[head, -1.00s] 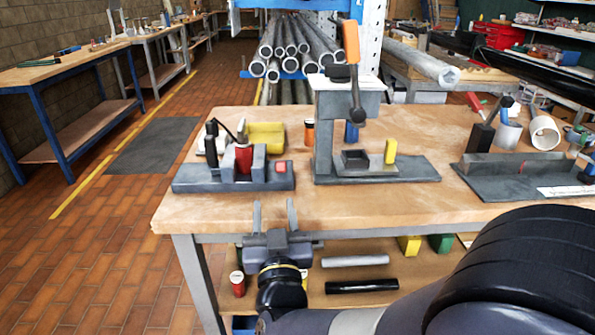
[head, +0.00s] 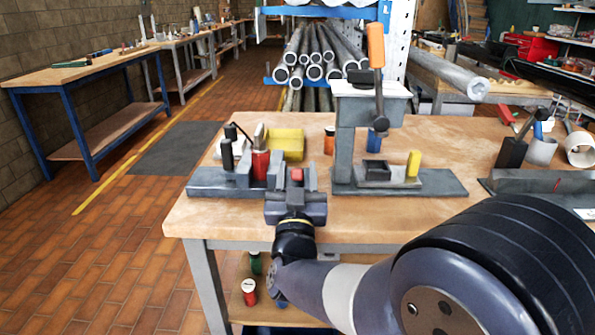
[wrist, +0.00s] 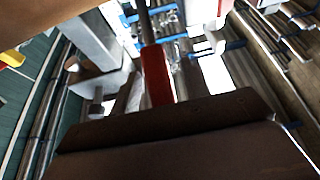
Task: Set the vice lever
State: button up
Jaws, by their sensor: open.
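The vice (head: 213,184) is a grey block fixture on a flat base at the left of the bench. It carries a black upright grip (head: 227,154), a red cylinder (head: 261,165) and a small red block (head: 296,174). I cannot tell for certain which part is the lever. My gripper (head: 292,190) is open and empty at the vice's right front, seen from behind; its fingertips are hard to make out, and contact cannot be judged. It hides part of the vice. The wrist view shows a red piece (wrist: 156,75) with a dark rod above it.
A grey press (head: 345,150) with an orange-handled lever (head: 376,45) stands close to the right. A yellow bin (head: 286,142) is behind the vice. The bench (head: 215,220) has bare wood at its front left. Pipes (head: 310,55) are racked behind.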

jog(key=shift+w+r, duration=0.1)
jog(key=shift+w, duration=0.2)
jog(key=shift+c, duration=0.5)
grip_shut()
